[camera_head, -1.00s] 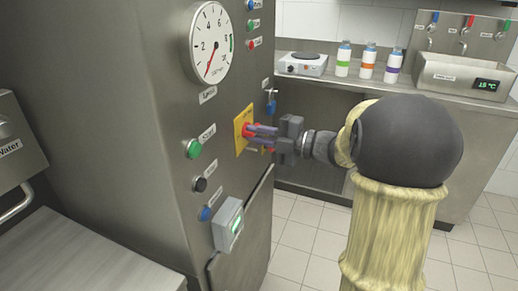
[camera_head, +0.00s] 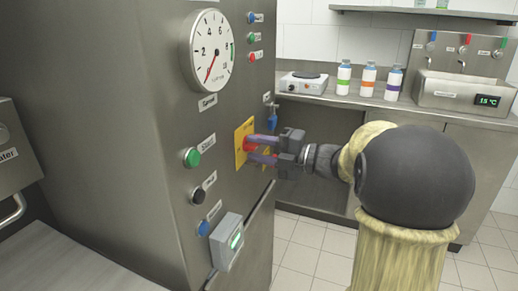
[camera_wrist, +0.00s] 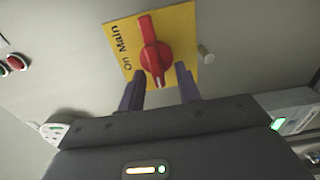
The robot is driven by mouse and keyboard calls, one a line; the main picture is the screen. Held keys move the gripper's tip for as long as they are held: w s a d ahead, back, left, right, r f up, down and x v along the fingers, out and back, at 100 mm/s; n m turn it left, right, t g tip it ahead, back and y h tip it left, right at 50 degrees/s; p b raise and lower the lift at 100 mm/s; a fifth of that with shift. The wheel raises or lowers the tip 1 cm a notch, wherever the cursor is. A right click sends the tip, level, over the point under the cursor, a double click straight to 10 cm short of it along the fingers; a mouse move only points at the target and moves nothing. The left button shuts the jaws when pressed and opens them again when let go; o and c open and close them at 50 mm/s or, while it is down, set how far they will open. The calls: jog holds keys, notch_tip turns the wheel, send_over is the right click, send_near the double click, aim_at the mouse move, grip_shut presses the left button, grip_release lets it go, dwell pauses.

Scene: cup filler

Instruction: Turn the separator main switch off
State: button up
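The separator main switch is a red rotary knob (camera_wrist: 153,56) on a yellow plate (camera_wrist: 183,24). The wrist view shows the words "Main" and "On" on the plate, and the knob's ridge runs nearly up and down there. In the head view the yellow plate (camera_head: 240,150) is on the front of the grey cabinet, with the red knob partly hidden by my fingers. My gripper (camera_head: 263,149) is in front of the knob with its fingers apart. In the wrist view my gripper (camera_wrist: 160,83) has one finger on each side of the knob's lower end, with gaps visible; contact cannot be told.
The cabinet front also carries a green start button (camera_head: 192,157), a black button (camera_head: 198,195), a blue button (camera_head: 203,228), a protruding grey box (camera_head: 226,241) and a blue-handled valve (camera_head: 272,119). A counter with bottles (camera_head: 368,80) stands behind. Tiled floor is free below.

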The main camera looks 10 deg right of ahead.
jog(key=shift+s+d+r, duration=0.1)
jog(key=shift+s+d, duration=0.05)
jog(key=shift+d, duration=0.3)
jog(key=p+v, duration=0.1)
jog(key=v, duration=1.5)
jog(key=shift+s+d+p, duration=0.2)
jog(key=shift+p, duration=0.1)
